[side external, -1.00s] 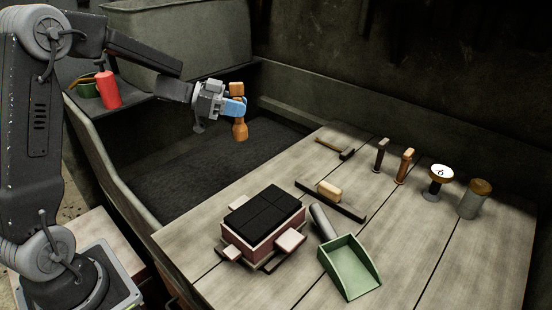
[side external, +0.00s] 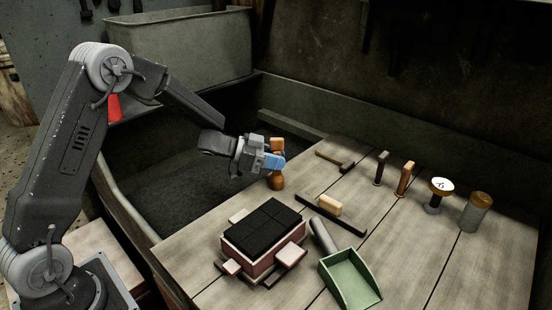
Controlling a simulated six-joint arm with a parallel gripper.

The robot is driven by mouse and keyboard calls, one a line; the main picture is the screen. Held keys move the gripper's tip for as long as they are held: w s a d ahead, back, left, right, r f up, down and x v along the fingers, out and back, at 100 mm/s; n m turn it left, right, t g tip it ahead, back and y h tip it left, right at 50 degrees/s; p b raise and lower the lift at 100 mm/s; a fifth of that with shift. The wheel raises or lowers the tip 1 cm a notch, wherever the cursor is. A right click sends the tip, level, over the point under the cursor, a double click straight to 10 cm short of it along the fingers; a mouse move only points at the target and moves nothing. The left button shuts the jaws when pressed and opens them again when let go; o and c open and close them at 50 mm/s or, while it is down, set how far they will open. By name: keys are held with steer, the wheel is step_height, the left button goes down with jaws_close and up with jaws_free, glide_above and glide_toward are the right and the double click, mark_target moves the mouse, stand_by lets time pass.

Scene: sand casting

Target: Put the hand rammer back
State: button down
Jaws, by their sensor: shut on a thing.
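The hand rammer (side external: 277,181) is an orange-brown wooden tool with a narrow upper part and a wider lower end. My gripper (side external: 272,162) with blue fingers is shut on it around its middle. The rammer is held upright, near the left back edge of the wooden bench (side external: 190,250). I cannot tell whether its lower end touches the bench top. The fingers hide part of its handle.
A flask with black sand (side external: 262,228) stands at the front, with a green shovel (side external: 350,278) beside it. A strike-off bar (side external: 330,211), a mallet (side external: 335,160), upright tools (side external: 405,179), a gauge (side external: 438,190) and a canister (side external: 475,211) stand further right. The sand bin (side external: 160,170) lies behind.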

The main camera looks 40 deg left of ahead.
steer(key=c, duration=1.4)
jaws_free()
steer(key=shift+f, duration=0.15)
steer(key=o, duration=0.5)
